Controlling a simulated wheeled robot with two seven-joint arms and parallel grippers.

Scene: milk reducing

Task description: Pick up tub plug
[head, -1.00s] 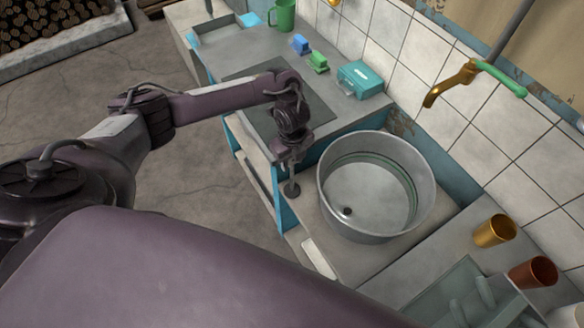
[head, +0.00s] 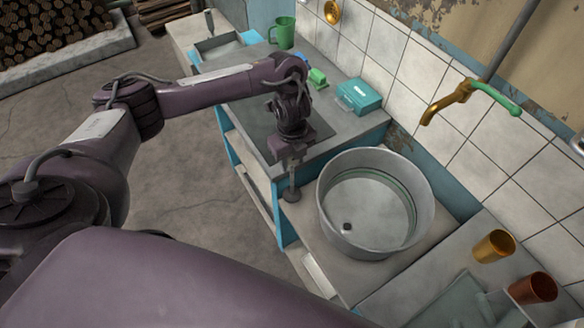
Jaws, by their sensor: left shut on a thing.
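My left gripper (head: 291,172) is shut on a dark round plug (head: 291,190), seen as a flat disc at its fingertips. The gripper points down, left of the round metal tub (head: 330,212) and near its rim. The plug appears beside the tub, not inside it; its exact height is hard to tell. My right gripper is not in view.
The tub stands on a low ledge beside a grey counter holding a teal box (head: 358,96), a green block (head: 317,78) and a green mug (head: 284,32). A brass tap (head: 449,101) juts from the tiled wall. A gold cup (head: 494,246) and copper cup (head: 533,288) stand at right.

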